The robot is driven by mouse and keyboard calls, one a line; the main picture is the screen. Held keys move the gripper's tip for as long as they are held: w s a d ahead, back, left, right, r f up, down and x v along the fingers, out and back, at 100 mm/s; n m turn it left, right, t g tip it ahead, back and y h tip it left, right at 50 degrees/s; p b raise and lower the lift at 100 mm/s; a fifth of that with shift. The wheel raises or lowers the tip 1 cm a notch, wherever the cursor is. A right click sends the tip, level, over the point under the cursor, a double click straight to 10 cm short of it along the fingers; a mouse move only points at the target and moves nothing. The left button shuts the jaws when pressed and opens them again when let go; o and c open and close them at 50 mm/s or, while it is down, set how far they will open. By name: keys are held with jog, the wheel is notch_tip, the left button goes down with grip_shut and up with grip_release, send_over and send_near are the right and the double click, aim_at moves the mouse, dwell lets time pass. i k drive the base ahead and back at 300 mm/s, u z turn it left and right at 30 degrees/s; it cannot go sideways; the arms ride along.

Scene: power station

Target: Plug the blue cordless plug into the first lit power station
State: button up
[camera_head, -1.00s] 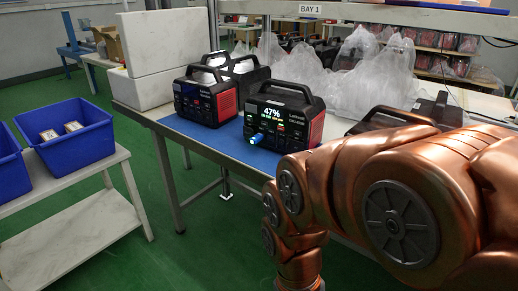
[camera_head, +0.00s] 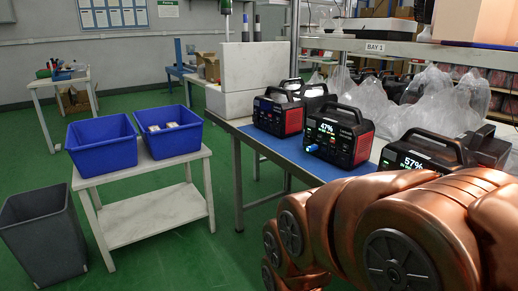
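Several black-and-red power stations stand on the workbench. The left one (camera_head: 279,113) shows no large lit number. The middle one (camera_head: 340,137) has a lit screen reading 47%. The right one (camera_head: 428,152) has a lit screen reading 57% and is partly hidden by my arm. The small blue plug (camera_head: 311,148) is at the lower left of the middle station's front panel. It looks to be against the panel, but I cannot tell how deep it sits. My copper arm fills the lower right; my gripper is not in view.
The workbench (camera_head: 263,150) has a blue mat. Clear plastic bags (camera_head: 452,100) crowd its back right. A white side table (camera_head: 145,215) holds two blue bins (camera_head: 101,146). A grey bin (camera_head: 42,235) stands at the lower left. Green floor is open between them.

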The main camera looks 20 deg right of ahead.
aim_at(306, 142)
jog(key=u, duration=0.7)
jog(key=i, duration=1)
jog(key=u, duration=0.05)
